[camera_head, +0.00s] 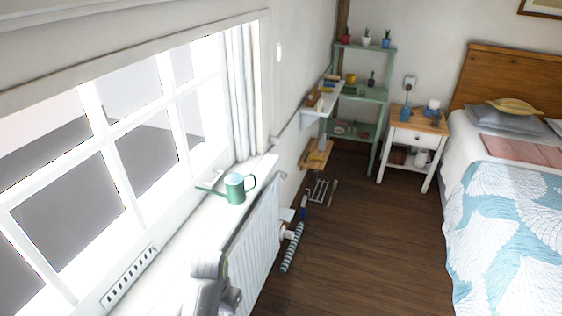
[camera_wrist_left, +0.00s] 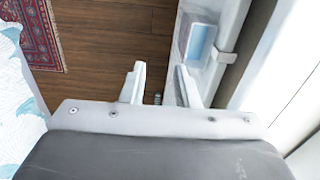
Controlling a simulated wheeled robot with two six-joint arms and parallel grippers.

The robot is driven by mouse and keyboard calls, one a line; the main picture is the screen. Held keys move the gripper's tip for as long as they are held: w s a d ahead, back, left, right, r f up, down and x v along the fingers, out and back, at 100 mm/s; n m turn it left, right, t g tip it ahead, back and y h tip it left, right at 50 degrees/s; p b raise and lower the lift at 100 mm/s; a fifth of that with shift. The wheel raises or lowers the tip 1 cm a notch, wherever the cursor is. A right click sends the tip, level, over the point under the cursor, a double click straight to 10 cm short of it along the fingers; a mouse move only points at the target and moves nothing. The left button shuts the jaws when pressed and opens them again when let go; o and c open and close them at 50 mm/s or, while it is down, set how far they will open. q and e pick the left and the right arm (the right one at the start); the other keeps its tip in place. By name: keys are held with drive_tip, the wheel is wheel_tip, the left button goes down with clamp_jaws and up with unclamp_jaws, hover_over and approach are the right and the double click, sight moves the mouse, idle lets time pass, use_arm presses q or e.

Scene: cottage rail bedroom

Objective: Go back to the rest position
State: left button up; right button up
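My left gripper (camera_wrist_left: 160,68) shows in the left wrist view with its two pale fingers apart and nothing held between them. Wooden floor and the edge of a pale ledge lie beyond the fingers. In the head view a grey part of my arm shows at the bottom, over the windowsill and radiator; its fingers cannot be made out there. My right gripper is in neither view.
A green watering can (camera_head: 236,188) stands on the windowsill (camera_head: 190,238) above a white radiator (camera_head: 255,240). Shelves (camera_head: 362,95), a nightstand (camera_head: 416,137) and a bed (camera_head: 505,220) stand beyond. The wooden floor (camera_head: 365,240) between is mostly clear. A red rug (camera_wrist_left: 32,35) shows in the wrist view.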

use_arm(q)
drive_tip(key=s+a+f+n+b, duration=0.15)
drive_tip(key=s+f, duration=0.25)
drive_tip(key=f, duration=0.4)
drive_tip(key=s+a+f, duration=0.3)
drive_tip(key=s+f, duration=0.1)
drive_tip(key=f, duration=0.5)
drive_tip(key=s+a+f+b, duration=0.15)
drive_tip(key=s+f, duration=0.25)
drive_tip(key=f, duration=0.4)
drive_tip(key=s+a+f+n, duration=0.1)
drive_tip(key=s+a+f, duration=0.2)
drive_tip(key=s+f, duration=0.2)
drive_tip(key=s+a+f+b, duration=0.1)
drive_tip(key=s+a+f, duration=0.2)
drive_tip(key=s, duration=0.9)
drive_tip(key=s+a+f+n+t+b, duration=0.1)
drive_tip(key=s+a+f, duration=0.2)
drive_tip(key=s+f, duration=0.3)
drive_tip(key=s, duration=0.3)
drive_tip(key=shift+s+a+f+n+y, duration=0.15)
drive_tip(key=shift+s+f+n+y, duration=0.05)
drive_tip(key=shift+f+n+y, duration=0.2)
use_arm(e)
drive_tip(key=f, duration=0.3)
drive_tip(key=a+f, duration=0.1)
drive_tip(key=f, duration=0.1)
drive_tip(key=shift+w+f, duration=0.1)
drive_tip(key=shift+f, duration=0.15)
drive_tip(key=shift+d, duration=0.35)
